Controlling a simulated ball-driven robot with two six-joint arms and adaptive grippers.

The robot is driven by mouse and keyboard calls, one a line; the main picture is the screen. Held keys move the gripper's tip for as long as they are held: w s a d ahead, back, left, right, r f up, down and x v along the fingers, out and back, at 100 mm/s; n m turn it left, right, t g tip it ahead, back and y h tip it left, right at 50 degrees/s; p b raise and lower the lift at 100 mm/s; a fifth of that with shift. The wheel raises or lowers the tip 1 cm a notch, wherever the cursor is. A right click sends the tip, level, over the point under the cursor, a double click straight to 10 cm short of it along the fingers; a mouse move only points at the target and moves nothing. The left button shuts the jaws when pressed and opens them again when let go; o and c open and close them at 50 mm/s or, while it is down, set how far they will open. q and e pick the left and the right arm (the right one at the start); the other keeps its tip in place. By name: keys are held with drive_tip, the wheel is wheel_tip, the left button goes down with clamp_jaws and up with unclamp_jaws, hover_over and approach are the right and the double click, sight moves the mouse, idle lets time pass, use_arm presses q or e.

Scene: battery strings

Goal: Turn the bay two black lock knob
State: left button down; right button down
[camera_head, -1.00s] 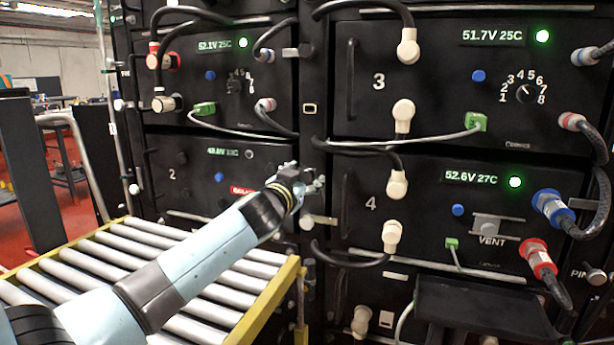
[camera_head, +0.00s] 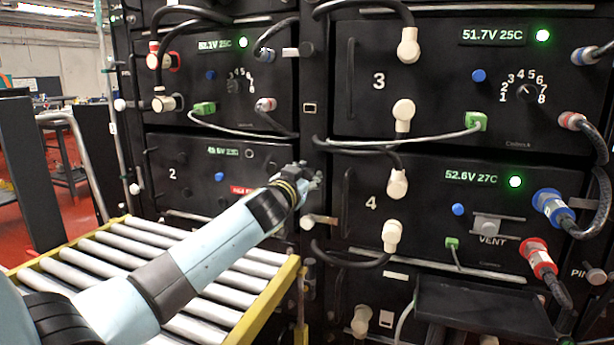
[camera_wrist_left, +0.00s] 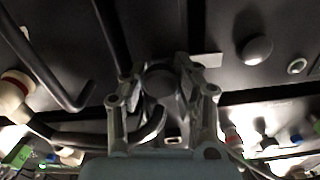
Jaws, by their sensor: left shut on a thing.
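Bay two (camera_head: 200,203) is the dark module at lower left, with a "2" on its front and a red label partly behind my arm. My left gripper (camera_head: 311,177) is at its upper right edge, at the post between bays two and four. In the left wrist view, the fingers of my left gripper (camera_wrist_left: 162,92) are closed around a round black knob (camera_wrist_left: 158,80), which fits the bay two lock knob. In the head view the gripper hides this knob. My right gripper is not in view.
Bay four's upright handle (camera_head: 346,203) and black cables stand close to the right of the gripper. A roller table (camera_head: 278,300) with a yellow frame lies below my left arm. Another round knob (camera_wrist_left: 257,48) shows in the left wrist view.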

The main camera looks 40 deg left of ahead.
use_arm(q)
drive_tip(key=shift+m, duration=0.3)
drive_tip(key=m, duration=0.3)
drive_tip(key=shift+m, duration=0.3)
drive_tip(key=m+p, duration=0.1)
drive_tip(key=m, duration=0.4)
drive_tip(key=m+p, duration=0.1)
drive_tip(key=m, duration=0.4)
drive_tip(key=shift+m, duration=0.3)
drive_tip(key=shift+m+p, duration=0.3)
drive_tip(key=shift+m, duration=1.2)
drive_tip(key=shift+f, duration=0.1)
drive_tip(key=c, duration=1)
unclamp_jaws()
drive_tip(key=shift+c, duration=0.2)
drive_tip(key=shift+o, duration=0.5)
drive_tip(key=shift+w, duration=0.15)
